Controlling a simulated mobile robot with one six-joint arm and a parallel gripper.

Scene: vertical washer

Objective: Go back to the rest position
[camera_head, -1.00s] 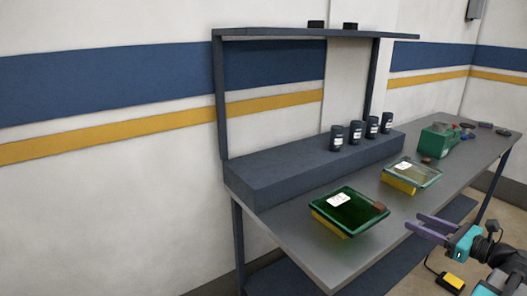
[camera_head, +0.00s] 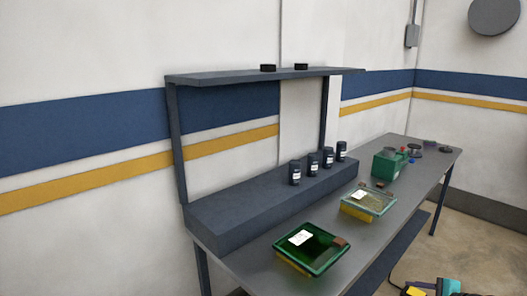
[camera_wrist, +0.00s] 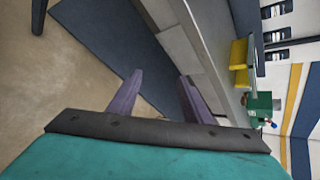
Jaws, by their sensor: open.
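My gripper shows in the wrist view (camera_wrist: 155,95), with two purple fingers spread apart and nothing between them. Floor and the bench's lower shelf lie beyond the fingers. In the head view only a teal and dark part of my arm shows at the bottom right edge, and the fingers are out of frame there. The grey workbench (camera_head: 360,238) stands clear of my gripper. On it sit a green tray with dark green contents (camera_head: 322,250) and a paler tray (camera_head: 377,206), each on a yellow base.
Several dark jars (camera_head: 312,163) stand on the raised blue-grey ledge (camera_head: 240,215). An overhead shelf (camera_head: 240,76) holds two small black items. A green box (camera_head: 386,166) and small parts lie at the bench's far end. Open floor (camera_head: 475,225) lies right of the bench.

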